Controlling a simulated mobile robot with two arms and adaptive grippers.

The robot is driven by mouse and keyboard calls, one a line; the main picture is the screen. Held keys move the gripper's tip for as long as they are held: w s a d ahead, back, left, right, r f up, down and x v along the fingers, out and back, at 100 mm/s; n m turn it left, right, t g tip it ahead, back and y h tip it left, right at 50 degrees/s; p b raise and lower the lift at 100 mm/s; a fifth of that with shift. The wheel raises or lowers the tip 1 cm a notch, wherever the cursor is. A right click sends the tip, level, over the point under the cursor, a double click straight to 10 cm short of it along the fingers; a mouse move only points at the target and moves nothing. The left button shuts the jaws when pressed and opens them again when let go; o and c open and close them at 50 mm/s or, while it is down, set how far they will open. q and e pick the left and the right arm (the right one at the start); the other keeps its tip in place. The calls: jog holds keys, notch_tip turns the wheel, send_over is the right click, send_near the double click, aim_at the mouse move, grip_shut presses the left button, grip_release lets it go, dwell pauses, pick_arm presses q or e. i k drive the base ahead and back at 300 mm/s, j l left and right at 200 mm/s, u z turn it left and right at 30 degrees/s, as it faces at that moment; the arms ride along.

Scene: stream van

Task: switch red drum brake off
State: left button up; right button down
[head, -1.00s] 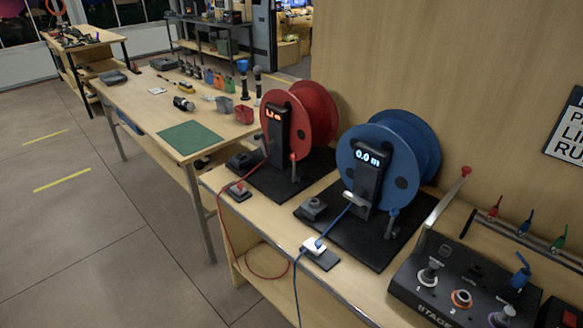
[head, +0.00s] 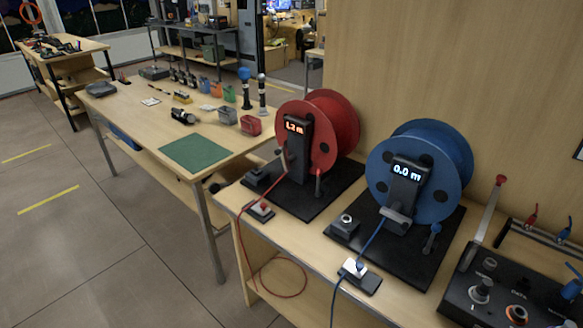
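The red drum (head: 347,128) stands on a black base plate (head: 328,197) on the bench. Its dark post carries a lit display (head: 295,127) that seems to read 1.2 m. A small upright lever (head: 318,183) stands at the right of the post, near the drum's lower rim. It is too small to tell its exact setting. A red cable (head: 287,194) runs from the drum to a small pad (head: 261,211) at the bench's front edge, then hangs below in a loop. Neither of my grippers is in view.
A blue drum (head: 440,150) reading 0.0 m stands close on the right, with its own blue-tipped lever (head: 433,236). A control console (head: 495,295) is at the lower right. A worktable with a green mat (head: 194,152) is behind left. The floor at left is clear.

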aim_at(318, 182)
jog(key=i+j+z, duration=0.1)
jog(key=j, duration=0.35)
jog(key=i+j, duration=0.15)
jog(key=j, duration=0.3)
jog(key=i+j+z, duration=0.15)
jog(key=j, duration=0.3)
